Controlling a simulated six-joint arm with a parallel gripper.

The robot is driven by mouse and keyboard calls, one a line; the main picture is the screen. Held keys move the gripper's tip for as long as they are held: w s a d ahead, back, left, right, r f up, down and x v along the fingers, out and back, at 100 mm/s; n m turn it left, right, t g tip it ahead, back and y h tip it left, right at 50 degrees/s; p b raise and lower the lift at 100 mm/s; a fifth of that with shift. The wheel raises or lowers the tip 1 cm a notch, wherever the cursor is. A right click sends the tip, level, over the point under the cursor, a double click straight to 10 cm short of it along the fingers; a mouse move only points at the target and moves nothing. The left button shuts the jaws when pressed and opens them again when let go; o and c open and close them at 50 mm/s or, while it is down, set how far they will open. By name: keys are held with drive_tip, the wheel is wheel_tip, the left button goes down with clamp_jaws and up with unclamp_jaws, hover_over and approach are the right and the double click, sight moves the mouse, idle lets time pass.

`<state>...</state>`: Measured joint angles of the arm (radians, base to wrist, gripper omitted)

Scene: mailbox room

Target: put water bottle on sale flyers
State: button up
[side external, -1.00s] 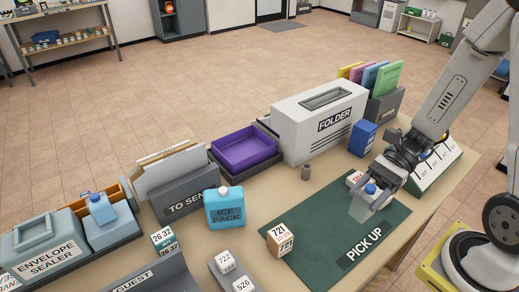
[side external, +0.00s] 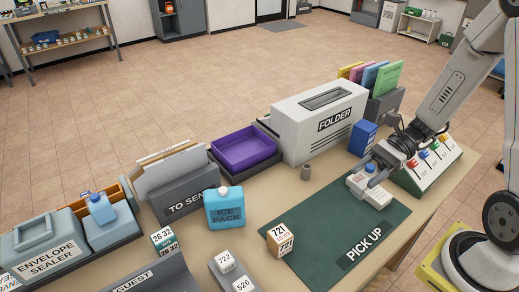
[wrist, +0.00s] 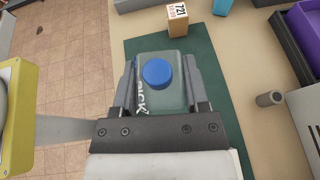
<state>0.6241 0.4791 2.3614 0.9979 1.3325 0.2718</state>
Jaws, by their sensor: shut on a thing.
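The water bottle (side external: 358,182), clear with a blue cap, is between the fingers of my gripper (side external: 372,180) in the side view. My gripper is shut on it. In the wrist view the bottle (wrist: 160,98) is upright between both fingers, its blue cap facing the camera. A white edge (wrist: 236,164) shows beside my gripper's base in the wrist view.
The dark green PICK UP mat (side external: 330,225) is mostly bare, with a 721 box (side external: 281,238) at its left edge. A button panel (side external: 428,163) is at the right.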

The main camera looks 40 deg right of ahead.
drive_tip(key=w+d+f+m+t, duration=0.1)
drive_tip(key=w+d+m+t, duration=0.25)
drive_tip(key=d, duration=0.95)
drive_tip(key=shift+n+h, duration=0.25)
drive_tip(key=shift+h, duration=0.25)
drive_tip(key=shift+w+a+f, duration=0.1)
drive_tip(key=shift+f, duration=1.1)
drive_tip(key=shift+w+a+f, duration=0.1)
drive_tip(key=shift+f, duration=1.1)
drive_tip(key=shift+f, duration=0.1)
drive_tip(key=shift+f, duration=1.7)
drive_tip(key=o, duration=1.2)
drive_tip(key=shift+f, duration=0.1)
drive_tip(key=shift+o, duration=0.2)
drive_tip(key=v, duration=1.2)
